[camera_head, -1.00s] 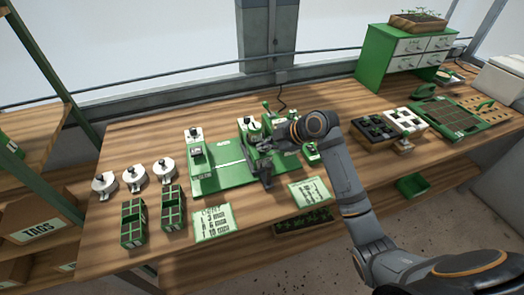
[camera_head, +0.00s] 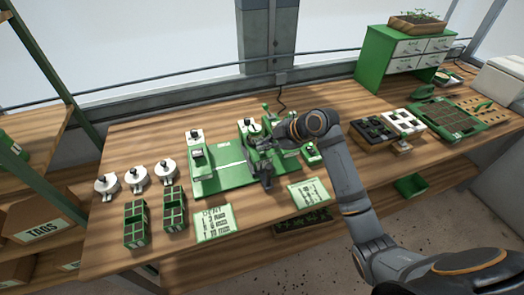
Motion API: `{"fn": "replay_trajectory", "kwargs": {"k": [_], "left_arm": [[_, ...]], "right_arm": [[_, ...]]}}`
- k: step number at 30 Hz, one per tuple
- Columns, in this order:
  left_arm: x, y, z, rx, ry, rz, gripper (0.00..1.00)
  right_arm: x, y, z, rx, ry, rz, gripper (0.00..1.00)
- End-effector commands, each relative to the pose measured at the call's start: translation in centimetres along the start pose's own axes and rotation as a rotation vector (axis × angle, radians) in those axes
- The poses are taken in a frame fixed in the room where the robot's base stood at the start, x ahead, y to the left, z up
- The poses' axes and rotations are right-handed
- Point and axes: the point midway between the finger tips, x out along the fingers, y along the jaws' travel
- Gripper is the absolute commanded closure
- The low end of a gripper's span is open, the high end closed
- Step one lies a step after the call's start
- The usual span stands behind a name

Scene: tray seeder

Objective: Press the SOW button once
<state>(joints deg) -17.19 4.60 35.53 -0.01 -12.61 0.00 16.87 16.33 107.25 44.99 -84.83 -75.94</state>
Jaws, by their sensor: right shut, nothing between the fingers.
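The green seeder (camera_head: 225,180) sits on the wooden bench in the middle of the head view, with a white-topped unit at its left end and another at the back. A small green and white block with a dark knob (camera_head: 311,151) stands at its right end. I cannot read a SOW label, so I cannot tell which part is the button. My left gripper is not in view.
Three white round canisters (camera_head: 137,178) and two green trays (camera_head: 135,222) stand at the left. Two printed cards (camera_head: 213,221) lie along the front. Black and white cell trays (camera_head: 403,122) and a green drawer cabinet (camera_head: 402,55) are at the right.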

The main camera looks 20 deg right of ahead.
Motion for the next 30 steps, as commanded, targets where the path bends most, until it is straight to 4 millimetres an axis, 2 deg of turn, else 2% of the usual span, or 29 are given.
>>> {"fn": "replay_trajectory", "kwargs": {"k": [7,21,30], "left_arm": [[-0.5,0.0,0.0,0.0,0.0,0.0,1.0],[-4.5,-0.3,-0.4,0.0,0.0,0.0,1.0],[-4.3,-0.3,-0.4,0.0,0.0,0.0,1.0]], "right_arm": [[-0.4,0.3,-0.3,-0.001,0.0,0.001,1.0],[-3.6,2.6,-2.6,0.0,0.0,0.001,1.0],[-3.5,2.5,-2.5,0.0,0.0,0.001,1.0]]}}
